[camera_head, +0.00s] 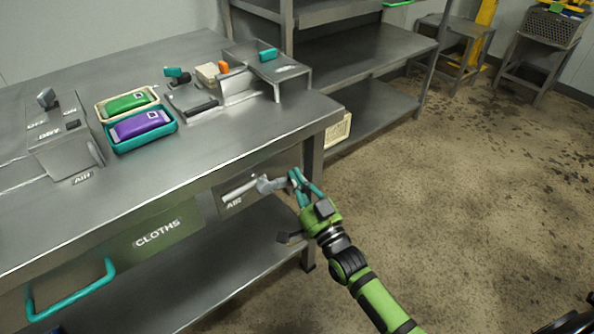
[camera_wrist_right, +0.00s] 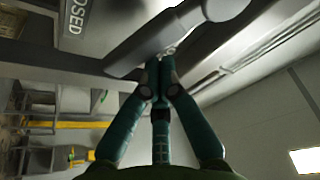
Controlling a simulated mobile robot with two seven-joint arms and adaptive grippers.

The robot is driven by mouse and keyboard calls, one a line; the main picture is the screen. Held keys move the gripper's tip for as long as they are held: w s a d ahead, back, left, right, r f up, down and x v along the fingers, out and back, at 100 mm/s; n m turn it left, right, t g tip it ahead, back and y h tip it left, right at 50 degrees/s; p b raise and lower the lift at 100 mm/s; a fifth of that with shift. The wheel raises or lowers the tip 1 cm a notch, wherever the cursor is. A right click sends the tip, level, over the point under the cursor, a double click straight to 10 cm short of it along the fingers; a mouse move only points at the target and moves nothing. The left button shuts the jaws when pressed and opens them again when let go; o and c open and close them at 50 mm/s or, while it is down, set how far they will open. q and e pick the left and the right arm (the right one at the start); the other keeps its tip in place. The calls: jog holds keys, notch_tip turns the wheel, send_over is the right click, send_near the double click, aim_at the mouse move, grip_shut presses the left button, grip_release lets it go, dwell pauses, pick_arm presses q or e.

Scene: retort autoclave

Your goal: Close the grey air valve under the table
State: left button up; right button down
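The grey air valve (camera_head: 268,185) is on a panel marked AIR (camera_head: 234,203) on the table's front, below the top. Its light grey handle points right, towards my right gripper (camera_head: 294,175). In the right wrist view, the handle (camera_wrist_right: 150,42) crosses just beyond the fingertips of my right gripper (camera_wrist_right: 160,62). The teal fingertips are together, with no clear gap and nothing seen between them. I cannot tell whether they touch the handle. A label ending in "OSED" (camera_wrist_right: 75,18) shows beside the valve. My left gripper is not in view.
The steel table (camera_head: 200,170) has a CLOTHS panel (camera_head: 158,234) and a teal handle (camera_head: 72,296) at its front. A lower shelf (camera_head: 225,265) lies beneath. Pouches in trays (camera_head: 142,145) stand on top.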

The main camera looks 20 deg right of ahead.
pick_arm(q)
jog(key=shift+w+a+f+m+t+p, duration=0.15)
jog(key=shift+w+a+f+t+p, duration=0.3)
jog(key=shift+p, duration=1.05)
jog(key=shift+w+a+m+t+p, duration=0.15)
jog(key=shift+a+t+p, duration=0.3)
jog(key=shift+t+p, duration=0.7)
pick_arm(e)
jog(key=s+a+f+m+g+h, duration=0.1)
jog(key=a+f+m+g+h, duration=0.2)
jog(key=m, duration=1.2)
jog(key=shift+s+a+f+h+p, duration=0.35)
jog(key=shift+a+f, duration=0.6)
jog(key=shift+f, duration=0.8)
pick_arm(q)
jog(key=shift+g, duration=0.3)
pick_arm(e)
jog(key=shift+w+d, duration=0.1)
